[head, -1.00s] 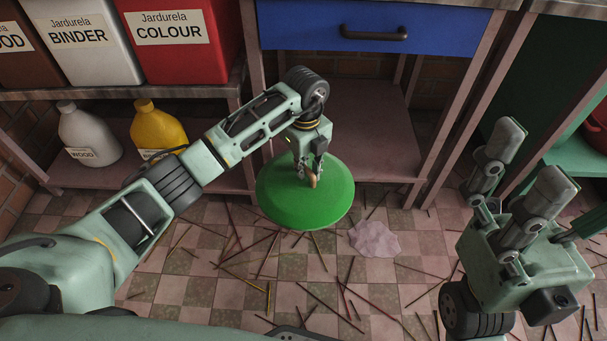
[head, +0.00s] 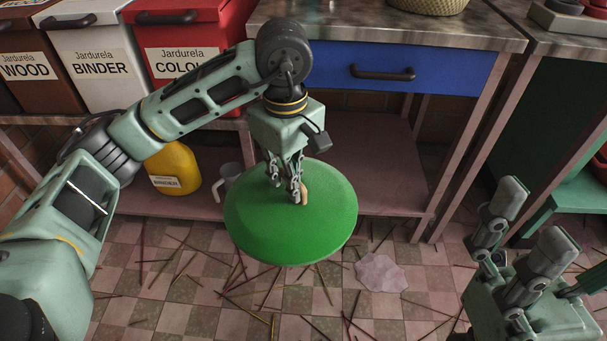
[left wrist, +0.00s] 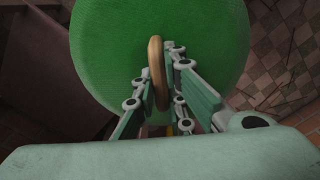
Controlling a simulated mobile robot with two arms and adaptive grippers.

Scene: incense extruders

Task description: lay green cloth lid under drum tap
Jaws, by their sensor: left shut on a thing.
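The green cloth lid (head: 285,230) is a round green disc with a tan ring-shaped handle on top. It is held roughly level above the tiled floor, in front of the bench. My left gripper (head: 299,192) is above the lid and shut on its handle. The left wrist view shows the handle (left wrist: 157,70) between the finger pads, with the lid (left wrist: 110,45) beyond. My right gripper (head: 533,217) is at the lower right, its fingers apart and empty. I cannot make out a drum tap in either view.
A pale pink puddle-like patch (head: 381,273) lies on the floor right of the lid. Thin sticks litter the tiles. A bench with a blue drawer (head: 415,70) stands behind. A yellow binder jug (head: 173,168) and grey jug (head: 229,181) sit on the low shelf at left.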

